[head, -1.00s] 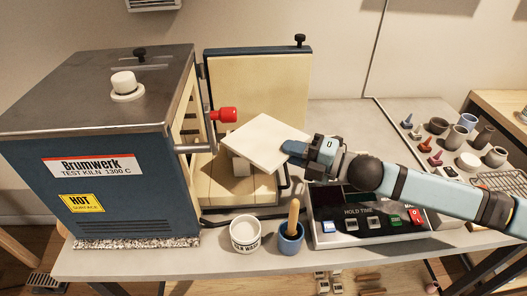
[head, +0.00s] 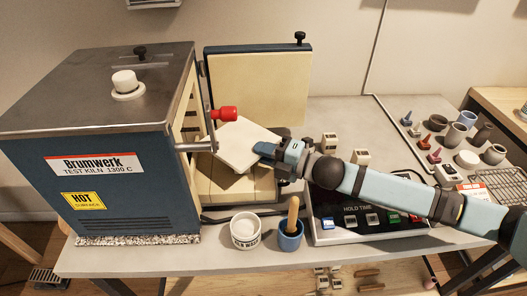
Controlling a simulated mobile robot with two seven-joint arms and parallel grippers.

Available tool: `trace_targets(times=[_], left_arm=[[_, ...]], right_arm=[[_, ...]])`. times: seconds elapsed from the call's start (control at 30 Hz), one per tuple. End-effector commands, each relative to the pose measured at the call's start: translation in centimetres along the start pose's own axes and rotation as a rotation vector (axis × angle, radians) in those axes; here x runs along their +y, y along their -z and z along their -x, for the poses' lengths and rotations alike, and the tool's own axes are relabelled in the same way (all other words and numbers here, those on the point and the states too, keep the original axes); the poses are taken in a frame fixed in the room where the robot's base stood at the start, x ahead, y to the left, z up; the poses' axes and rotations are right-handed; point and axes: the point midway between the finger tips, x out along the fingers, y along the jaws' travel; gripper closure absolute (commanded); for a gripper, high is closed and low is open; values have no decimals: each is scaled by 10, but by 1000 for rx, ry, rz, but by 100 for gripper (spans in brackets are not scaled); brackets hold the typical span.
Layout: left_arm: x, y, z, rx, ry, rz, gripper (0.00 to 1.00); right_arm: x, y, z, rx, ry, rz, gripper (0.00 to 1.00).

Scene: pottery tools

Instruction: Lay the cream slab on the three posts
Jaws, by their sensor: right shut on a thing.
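The cream slab (head: 238,143) is a thin square plate beside the kiln's open side, above a cream brick surface (head: 235,190). My right gripper (head: 266,150) is shut on the slab's right edge. The slab's left corner is close to the kiln's metal bar with the red knob. The three posts cannot be made out now; the slab and my arm cover the area beneath. I cannot tell whether the slab touches anything below. My left gripper is not in view.
The blue kiln (head: 120,150) fills the left, with a red knob (head: 228,113) sticking out. An upright blue-edged panel (head: 258,85) stands behind the slab. A white tub (head: 245,232) and blue cup (head: 291,238) stand in front. Small cream blocks (head: 330,141) lie right.

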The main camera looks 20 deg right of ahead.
Motion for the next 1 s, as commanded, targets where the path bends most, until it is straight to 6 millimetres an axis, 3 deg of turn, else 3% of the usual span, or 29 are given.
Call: trace_targets(times=[0.13, 0.17, 0.23, 0.27, 0.63, 1.0], left_arm=[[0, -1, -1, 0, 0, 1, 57], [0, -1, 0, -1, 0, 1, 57], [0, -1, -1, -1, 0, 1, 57], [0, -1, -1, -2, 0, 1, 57], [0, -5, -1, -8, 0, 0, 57], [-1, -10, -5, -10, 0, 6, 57]], right_arm=[[-3, 0, 0, 1, -2, 1, 100], [-3, 0, 0, 0, 0, 0, 81], [-3, 0, 0, 0, 0, 0, 64], [-3, 0, 0, 0, 0, 0, 62], [-1, 0, 5, -1, 2, -1, 62], [-3, 0, 74, -2, 5, -3, 62]])
